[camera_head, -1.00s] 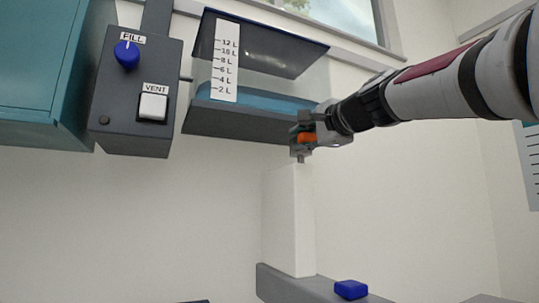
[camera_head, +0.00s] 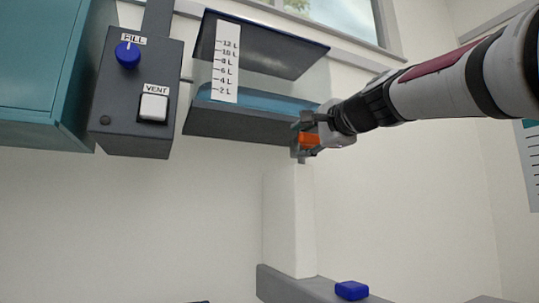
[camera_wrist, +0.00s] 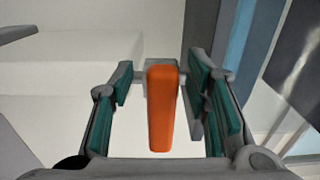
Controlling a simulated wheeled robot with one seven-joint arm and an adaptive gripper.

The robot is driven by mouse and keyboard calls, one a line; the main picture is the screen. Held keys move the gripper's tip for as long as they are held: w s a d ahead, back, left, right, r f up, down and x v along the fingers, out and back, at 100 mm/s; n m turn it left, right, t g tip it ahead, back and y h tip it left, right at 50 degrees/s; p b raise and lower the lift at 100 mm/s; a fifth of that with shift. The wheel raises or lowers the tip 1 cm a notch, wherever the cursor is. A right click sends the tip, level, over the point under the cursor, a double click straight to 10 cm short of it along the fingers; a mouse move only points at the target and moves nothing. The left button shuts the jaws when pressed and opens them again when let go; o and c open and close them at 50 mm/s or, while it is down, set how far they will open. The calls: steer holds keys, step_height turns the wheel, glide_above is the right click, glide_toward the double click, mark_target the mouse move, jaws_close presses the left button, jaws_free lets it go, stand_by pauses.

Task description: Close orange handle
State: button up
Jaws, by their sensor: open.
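The orange handle (camera_wrist: 162,108) is a short bar in the wrist view. It lies between the two open fingers of my gripper (camera_wrist: 160,100), with a gap visible on the left and a smaller one on the right. A grey mount shows behind its far end. In the head view the orange handle (camera_head: 309,139) sits below the right end of the clear tank, at the top of a white column. My gripper (camera_head: 303,138) is around it there and partly hides it.
The clear tank (camera_head: 262,75) with a litre scale and blue liquid is just above and left of my gripper. A dark control box (camera_head: 137,95) with a blue FILL knob (camera_head: 127,54) and white VENT button (camera_head: 153,107) is further left. A blue block (camera_head: 351,290) sits on the grey ledge below.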

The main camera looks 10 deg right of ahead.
steer(key=v, duration=1.1)
steer(key=shift+s, duration=0.2)
steer(key=s+a+f+n+g+h+p, duration=0.1)
steer(key=s+f+n+g+p, duration=0.15)
steer(key=s+f, duration=0.5)
steer(key=s+a+f+n+g+h+p, duration=0.15)
steer(key=s+f+n+g, duration=0.25)
steer(key=f, duration=0.7)
steer(key=s+f+n+g+h+p, duration=0.1)
steer(key=s+f+n+g+p, duration=0.3)
steer(key=f, duration=0.6)
steer(key=s+d+f+n+g+h+p, duration=0.1)
steer(key=s+d+f+n+g+h, duration=0.1)
steer(key=s+f, duration=0.8)
steer(key=s+d+n, duration=0.1)
steer(key=s, duration=0.2)
steer(key=shift+f+n+p, duration=0.25)
steer(key=shift+n+p, duration=0.1)
steer(key=shift+g, duration=0.25)
